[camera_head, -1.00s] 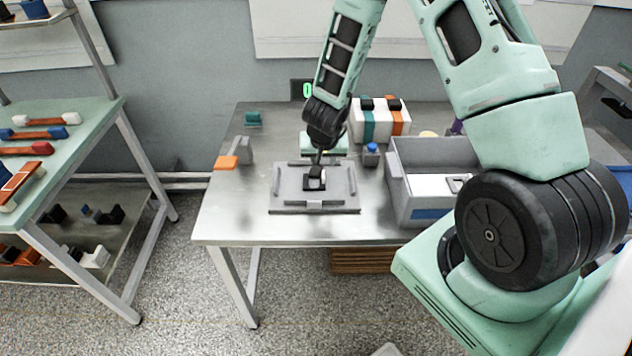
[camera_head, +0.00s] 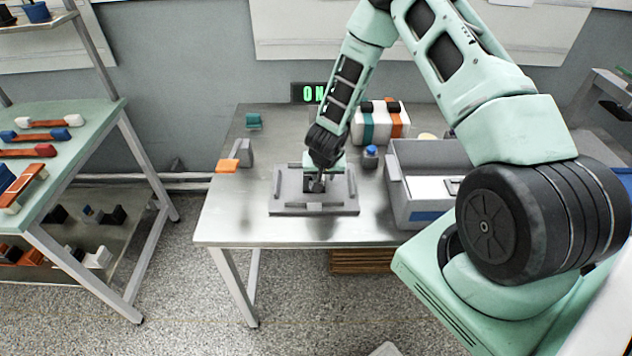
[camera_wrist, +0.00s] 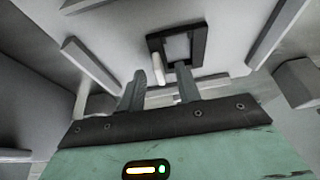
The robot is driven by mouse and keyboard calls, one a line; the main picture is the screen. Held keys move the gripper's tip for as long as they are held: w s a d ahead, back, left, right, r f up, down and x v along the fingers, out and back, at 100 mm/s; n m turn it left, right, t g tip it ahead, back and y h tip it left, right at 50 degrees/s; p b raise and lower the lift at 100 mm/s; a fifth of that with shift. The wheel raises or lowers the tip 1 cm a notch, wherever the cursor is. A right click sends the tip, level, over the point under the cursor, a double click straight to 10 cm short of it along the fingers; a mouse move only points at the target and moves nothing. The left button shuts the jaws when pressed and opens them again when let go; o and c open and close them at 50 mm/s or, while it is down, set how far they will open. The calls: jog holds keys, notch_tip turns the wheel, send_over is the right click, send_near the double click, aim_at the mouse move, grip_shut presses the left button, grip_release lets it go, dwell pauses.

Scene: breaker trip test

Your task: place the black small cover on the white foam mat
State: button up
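A small black frame-shaped piece with a grey middle (camera_wrist: 178,45), which may be the black small cover, sits on the grey fixture (camera_head: 287,208) in the middle of the table. My gripper (camera_head: 317,188) is low over the fixture. In the wrist view its two fingers (camera_wrist: 161,70) are apart, with a short white peg (camera_wrist: 158,69) showing between them. I cannot tell whether they touch it. The black frame is just beyond the fingertips. A white flat sheet (camera_head: 425,184), possibly the white foam mat, lies inside the grey bin (camera_head: 396,200) to the right.
A small framed piece (camera_head: 454,185) lies on the white sheet. Behind the fixture stand a white block with green and orange bands (camera_head: 378,122), a blue-topped grey block (camera_head: 370,157) and a lit display (camera_head: 308,93). An orange-based grey bracket (camera_head: 228,165) is at left. The table's front left is clear.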

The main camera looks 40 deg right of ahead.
grip_shut()
